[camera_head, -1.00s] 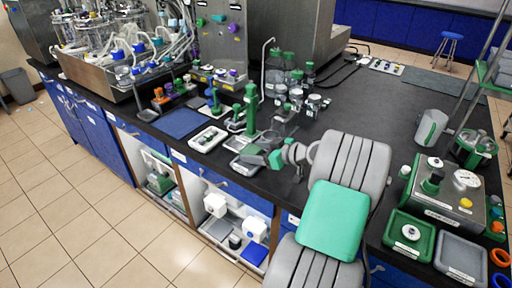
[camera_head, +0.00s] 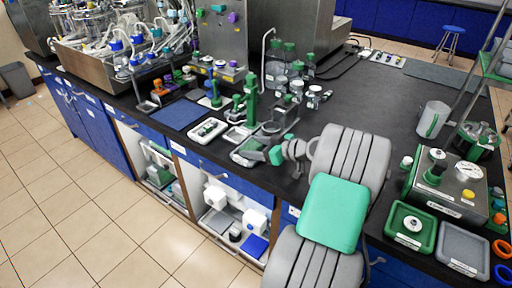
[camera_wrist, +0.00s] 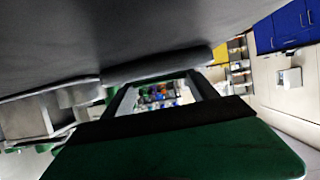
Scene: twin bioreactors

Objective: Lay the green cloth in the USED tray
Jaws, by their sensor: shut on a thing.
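My gripper (camera_head: 274,156) is over the front of the dark bench, near the middle of the picture in the head view. Its jaws are shut, but the fingertips are too small to make out there. In the wrist view a broad dark green sheet (camera_wrist: 190,152), which looks like the green cloth, fills the bottom, close to the camera at the gripper. A grey tray (camera_head: 463,248) with a white label lies at the front right of the bench, far from my gripper. Its label is too small to read, so I cannot tell whether it is the USED tray.
A green tray (camera_head: 411,226) with a white round part sits beside the grey tray. A green stand (camera_head: 250,100) and glassware are behind my gripper. The bench's middle right is clear.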

